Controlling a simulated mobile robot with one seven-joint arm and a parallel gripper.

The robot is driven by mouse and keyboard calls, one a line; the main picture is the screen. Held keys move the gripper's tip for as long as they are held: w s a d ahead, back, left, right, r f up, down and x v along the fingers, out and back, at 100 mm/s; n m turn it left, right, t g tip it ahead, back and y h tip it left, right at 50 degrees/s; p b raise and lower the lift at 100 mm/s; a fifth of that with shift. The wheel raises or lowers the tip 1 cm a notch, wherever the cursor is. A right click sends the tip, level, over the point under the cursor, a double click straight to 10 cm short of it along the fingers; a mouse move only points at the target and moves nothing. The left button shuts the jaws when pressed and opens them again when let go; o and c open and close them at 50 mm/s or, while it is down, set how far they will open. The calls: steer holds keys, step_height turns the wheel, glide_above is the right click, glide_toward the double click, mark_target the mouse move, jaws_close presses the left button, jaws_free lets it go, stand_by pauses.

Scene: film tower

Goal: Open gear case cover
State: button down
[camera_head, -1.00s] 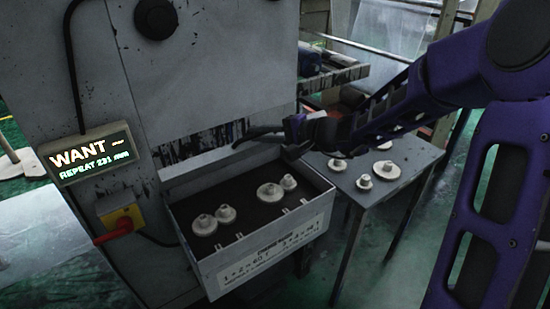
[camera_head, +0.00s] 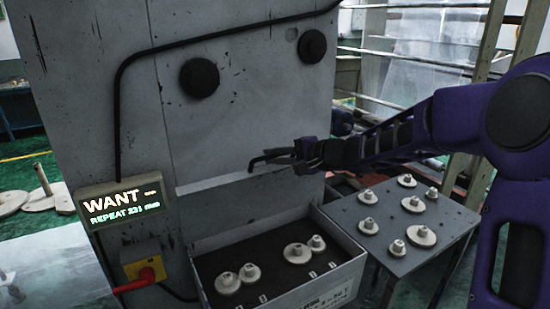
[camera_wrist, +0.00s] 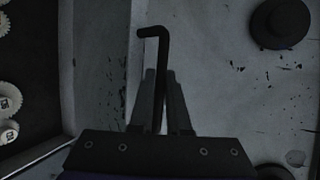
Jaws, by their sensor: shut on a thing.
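The gear case (camera_head: 230,120) is a tall worn grey cabinet with black round knobs. A pale, slanting edge (camera_head: 225,181), apparently the cover's, crosses its front above an open-topped box (camera_head: 335,285) holding several pale gears. A darker grey face lies below this edge. My gripper (camera_head: 298,152) is shut on a dark L-shaped bar (camera_head: 268,157), at the right end of the pale edge. In the wrist view the bar (camera_wrist: 157,65) sits between the fingers, its bent end pointing left. I cannot tell whether the bar touches the cover.
A grey side table (camera_head: 390,265) with several gears stands right of the box. A sign (camera_head: 125,200) reading "WANT" and a red-handled yellow switch (camera_head: 142,272) are on the left of the case. My arm comes in from the right. Pipes and a translucent sheet stand behind.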

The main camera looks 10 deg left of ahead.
steer(key=c, duration=0.9)
jaws_free()
steer(key=shift+d, duration=0.15)
steer(key=v, duration=1.7)
steer(key=shift+s+d+r+b, duration=0.1)
steer(key=shift+s+b, duration=0.05)
steer(key=shift+b, duration=0.2)
